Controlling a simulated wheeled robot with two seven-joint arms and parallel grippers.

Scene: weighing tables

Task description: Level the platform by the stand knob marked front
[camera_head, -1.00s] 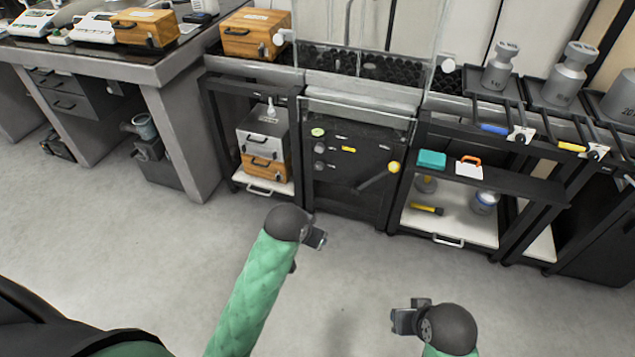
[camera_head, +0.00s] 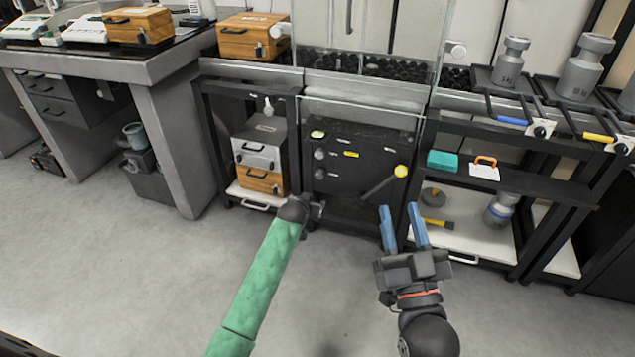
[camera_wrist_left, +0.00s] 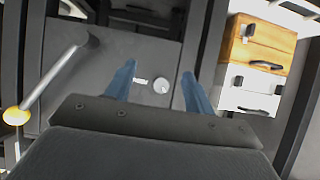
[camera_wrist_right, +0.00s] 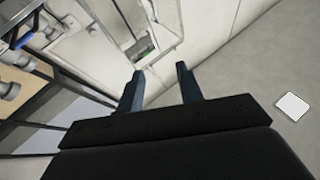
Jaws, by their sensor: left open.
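The dark stand panel (camera_head: 352,190) stands at centre in the head view. The platform is not clearly visible.
A lever with a yellow ball (camera_head: 401,171) sticks out from the panel on the right. Stacked cases (camera_head: 262,158) stand left, a shelf cart (camera_head: 520,183) right. The floor in front is clear.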

